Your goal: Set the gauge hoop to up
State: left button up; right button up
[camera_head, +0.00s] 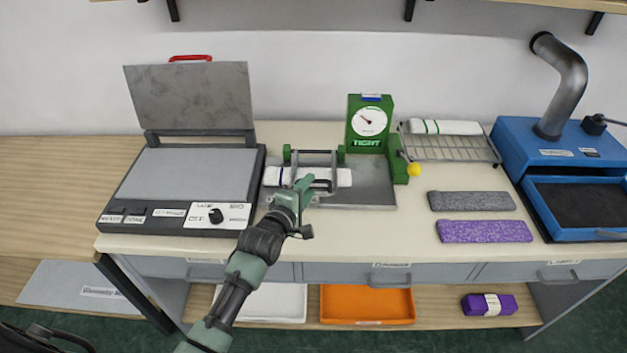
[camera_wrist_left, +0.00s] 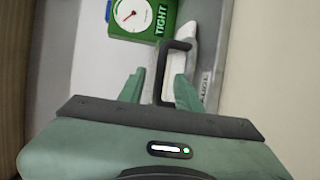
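The gauge hoop (camera_head: 318,152), a grey bar frame, lies low across a white knit roll (camera_head: 343,177) on the grey plate of the green gauge stand. Its dark bent handle shows in the left wrist view (camera_wrist_left: 161,66). My left gripper (camera_head: 306,184) is at the hoop's front, its fingers hiding part of it. In the left wrist view the fingers (camera_wrist_left: 160,86) stand apart with the handle between them; I cannot tell whether they touch it. The green box with the white dial (camera_head: 369,121) reads TIGHT. My right gripper is not in view.
A flat press (camera_head: 195,171) with its lid raised stands left. A yellow ball (camera_head: 413,170) sits beside the gauge. A wire rack (camera_head: 450,147), grey (camera_head: 470,201) and purple (camera_head: 484,231) knit strips and a blue machine (camera_head: 560,150) lie right. The front strip of the table is clear.

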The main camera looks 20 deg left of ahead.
pick_arm(q)
jog(key=shift+x, duration=2.1)
jog(key=shift+c, duration=0.3)
jog(key=shift+f, duration=0.1)
grip_shut()
